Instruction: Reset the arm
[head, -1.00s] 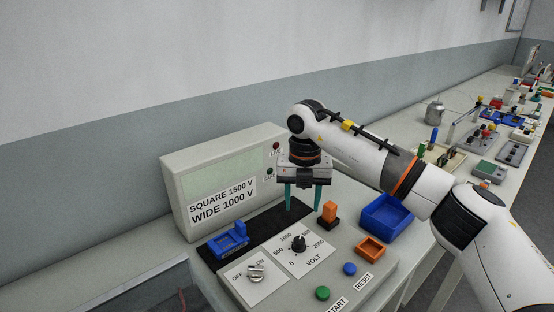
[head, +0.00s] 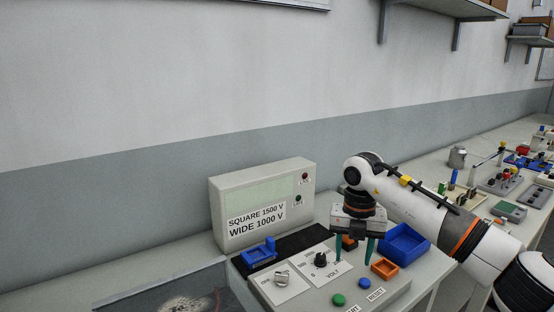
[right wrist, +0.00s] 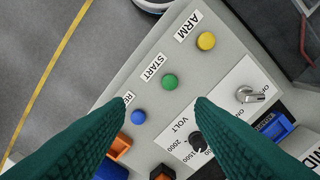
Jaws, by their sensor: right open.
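My right gripper (head: 354,258) is open and empty, its two teal fingers pointing down over the test panel (head: 385,299). In the head view the orange block (head: 349,243) shows partly behind and between the fingers. In the right wrist view the fingers (right wrist: 161,105) stand apart above the panel. There the yellow button (right wrist: 206,41) is labelled ARM, the green button (right wrist: 169,82) START, and the blue button (right wrist: 138,117) has a partly hidden label. The volt knob (right wrist: 195,137) is beside the right finger. My left gripper is out of view.
The grey display box (head: 225,190) reads "SQUARE 1500 V, WIDE 1000 V". A blue fixture (head: 260,254) sits on the black mat. The on/off switch (head: 282,278), an orange tray (head: 385,269) and a blue bin (head: 407,241) are close by. Devices crowd the bench at right.

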